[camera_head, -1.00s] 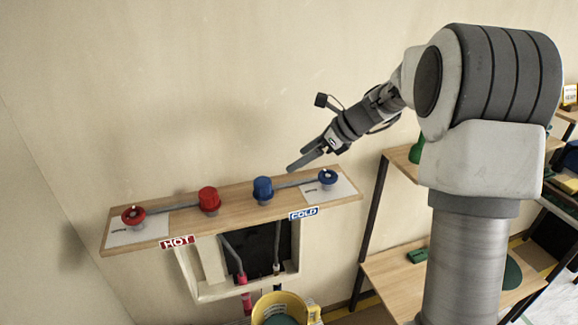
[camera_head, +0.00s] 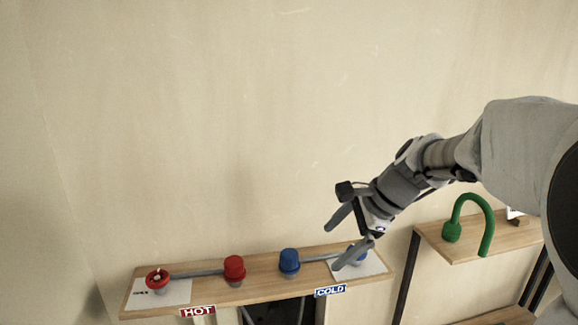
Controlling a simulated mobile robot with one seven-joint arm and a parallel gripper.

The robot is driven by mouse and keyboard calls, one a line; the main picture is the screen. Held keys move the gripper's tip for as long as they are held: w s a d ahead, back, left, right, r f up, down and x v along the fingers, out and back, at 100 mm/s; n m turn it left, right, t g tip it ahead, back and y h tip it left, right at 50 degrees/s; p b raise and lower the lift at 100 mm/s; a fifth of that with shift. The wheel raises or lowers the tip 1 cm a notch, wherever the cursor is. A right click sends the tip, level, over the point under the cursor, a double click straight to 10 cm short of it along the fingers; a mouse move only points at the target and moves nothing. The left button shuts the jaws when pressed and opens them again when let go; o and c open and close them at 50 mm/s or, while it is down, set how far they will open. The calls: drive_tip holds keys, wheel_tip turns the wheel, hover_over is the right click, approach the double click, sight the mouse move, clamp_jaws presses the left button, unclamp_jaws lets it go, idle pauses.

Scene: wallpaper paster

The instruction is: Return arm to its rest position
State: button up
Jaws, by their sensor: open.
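My gripper (camera_head: 343,244) is open and empty, at the right end of the wooden shelf. In the picture it overlaps the blue valve wheel (camera_head: 359,257) and partly hides it; I cannot tell whether it touches. My arm reaches in from the right edge, bent, with the gripper pointing down and left.
The wooden shelf (camera_head: 205,285) carries a red valve wheel (camera_head: 157,279), a red knob (camera_head: 234,268) and a blue knob (camera_head: 289,261) along a pipe. HOT (camera_head: 198,311) and COLD (camera_head: 330,291) labels are on its front edge. A green curved pipe (camera_head: 474,200) stands on a rack at right. The wall above is clear.

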drive_tip(key=s+d+n+t+h, duration=0.1)
drive_tip(key=s+d+n+h, duration=0.1)
drive_tip(key=s+n, duration=0.6)
drive_tip(key=s+d+n+h, duration=0.1)
drive_tip(key=s+n+h, duration=0.2)
drive_tip(key=s+n, duration=0.5)
drive_tip(key=s, duration=0.6)
drive_tip(key=shift+d+f+t, duration=0.2)
drive_tip(key=shift+d+t, duration=0.2)
